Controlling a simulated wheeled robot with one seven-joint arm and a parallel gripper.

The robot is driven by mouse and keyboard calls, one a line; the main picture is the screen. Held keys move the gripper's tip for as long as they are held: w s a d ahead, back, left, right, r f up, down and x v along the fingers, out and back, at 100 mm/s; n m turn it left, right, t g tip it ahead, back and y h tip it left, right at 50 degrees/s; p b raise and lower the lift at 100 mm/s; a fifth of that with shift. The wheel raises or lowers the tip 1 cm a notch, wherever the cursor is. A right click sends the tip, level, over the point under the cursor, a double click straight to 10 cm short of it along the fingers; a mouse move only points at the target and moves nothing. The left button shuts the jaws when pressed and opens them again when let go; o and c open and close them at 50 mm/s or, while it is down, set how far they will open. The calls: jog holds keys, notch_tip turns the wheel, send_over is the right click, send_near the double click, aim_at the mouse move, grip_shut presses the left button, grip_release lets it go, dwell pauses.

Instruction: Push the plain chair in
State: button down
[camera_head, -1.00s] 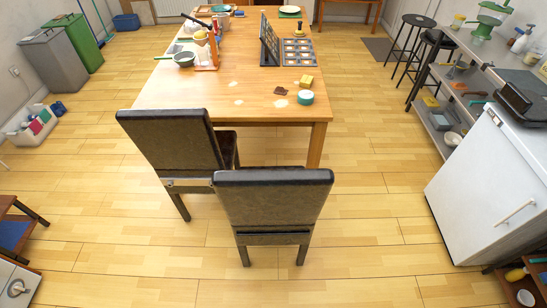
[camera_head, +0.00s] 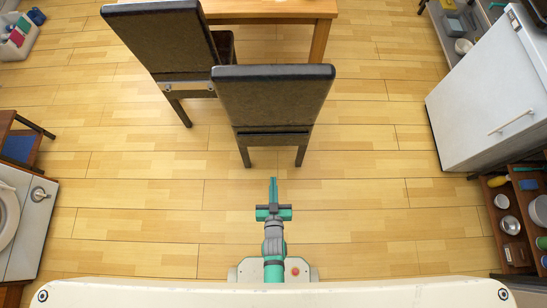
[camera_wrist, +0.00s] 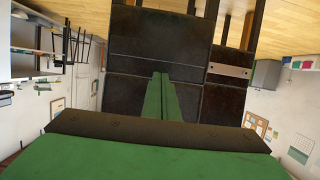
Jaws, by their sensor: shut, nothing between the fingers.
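Two dark chairs stand at the near end of the wooden table (camera_head: 268,10). The plain chair (camera_head: 273,100) is the right one, its upright back facing me, with no metal plate. It stands out from the table end. The other chair (camera_head: 165,40) has a metal strip low on its back and stands to the left. My gripper (camera_head: 273,181) is shut and empty, in front of the plain chair and pointing at its back. In the upside-down wrist view, the shut fingers (camera_wrist: 160,78) overlap the plain chair's back (camera_wrist: 150,45); contact cannot be told.
A white fridge-like cabinet (camera_head: 485,95) stands to the right, with a low shelf (camera_head: 515,215) of dishes nearer me. A white appliance (camera_head: 25,215) and a small stool (camera_head: 20,140) are at the left. The floor around the chairs is mostly clear.

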send_near(273, 138)
notch_tip(273, 138, down, 3)
jog(key=shift+w, duration=2.5)
jog(key=shift+w, duration=0.2)
jog(key=shift+w, duration=0.25)
jog(key=shift+w+r, duration=0.25)
jog(key=shift+w, duration=0.2)
jog(key=shift+w+a, duration=0.15)
dwell(0.5)
jog(key=shift+w, duration=0.15)
dwell(0.4)
